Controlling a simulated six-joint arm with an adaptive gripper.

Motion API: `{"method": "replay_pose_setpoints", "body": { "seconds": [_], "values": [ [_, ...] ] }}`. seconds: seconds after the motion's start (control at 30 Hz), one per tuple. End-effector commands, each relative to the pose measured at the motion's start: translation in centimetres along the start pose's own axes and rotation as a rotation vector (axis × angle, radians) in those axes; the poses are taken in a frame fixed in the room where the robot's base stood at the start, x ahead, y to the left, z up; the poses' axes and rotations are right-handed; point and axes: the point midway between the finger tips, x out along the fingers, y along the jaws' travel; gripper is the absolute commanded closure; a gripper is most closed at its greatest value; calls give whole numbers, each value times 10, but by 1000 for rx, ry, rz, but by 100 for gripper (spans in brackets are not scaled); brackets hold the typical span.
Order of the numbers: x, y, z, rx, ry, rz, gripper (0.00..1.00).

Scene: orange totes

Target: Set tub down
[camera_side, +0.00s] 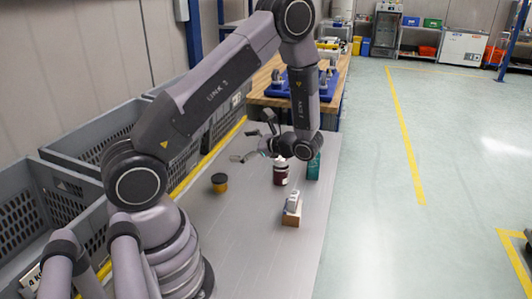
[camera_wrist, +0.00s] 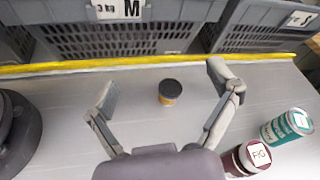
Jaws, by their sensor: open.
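The tub (camera_side: 219,183) is small and yellow-orange with a black lid. It stands upright on the grey table (camera_side: 245,240) near the yellow edge strip. In the wrist view the tub (camera_wrist: 170,91) is seen from above, ahead of and between my spread fingers, touching neither. My gripper (camera_side: 252,143) is open and empty, above the table to the right of the tub in the side view. Its two fingers also show in the wrist view (camera_wrist: 166,85).
A dark red bottle with a white cap (camera_side: 281,171), a teal can (camera_side: 313,168) and a small brown box with a white item on it (camera_side: 291,212) stand to the right. Grey crates (camera_wrist: 120,38), labelled M and S, line the table beyond the yellow strip.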

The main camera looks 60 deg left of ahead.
Motion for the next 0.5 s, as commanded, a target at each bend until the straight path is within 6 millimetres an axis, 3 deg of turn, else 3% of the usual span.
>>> {"method": "replay_pose_setpoints", "body": {
  "seconds": [0.03, 0.2, 0.5],
  "values": [
    [-12, -2, 22, -70, 61, 51, 12],
    [-47, 14, 82, -260, 285, 237, 12],
    [-105, 62, 164, -549, 803, 511, 12]
  ]
}}
